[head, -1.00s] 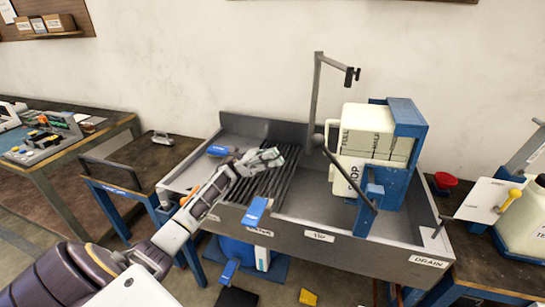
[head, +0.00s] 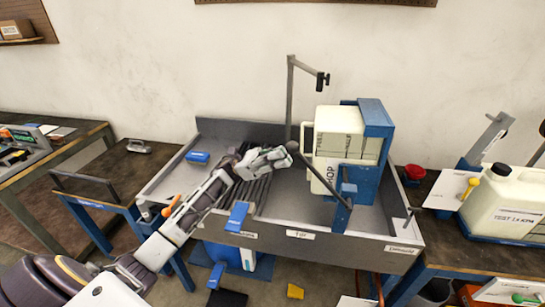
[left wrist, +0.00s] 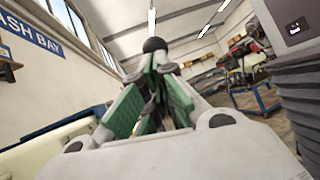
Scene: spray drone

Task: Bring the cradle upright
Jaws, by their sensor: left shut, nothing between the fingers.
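The blue cradle (head: 373,125) stands in the right part of the grey sink and holds a white jug (head: 338,132). The jug looks near upright, with only a slight lean that I cannot judge exactly. A dark lever slopes up to the left from the cradle's front and ends in a black ball knob (head: 293,147). My left gripper (head: 284,158) is shut and empty, its tips right at the knob. In the left wrist view the knob (left wrist: 155,45) shows just beyond the fingertips (left wrist: 160,62); I cannot tell whether they touch. My right gripper is not in view.
The grey sink (head: 400,234) has a black rack on its left and a thin grey post (head: 290,95) behind the knob. A blue block (head: 198,157) lies at the sink's left. A labelled jug (head: 505,205) and red funnel (head: 413,172) stand on the right bench.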

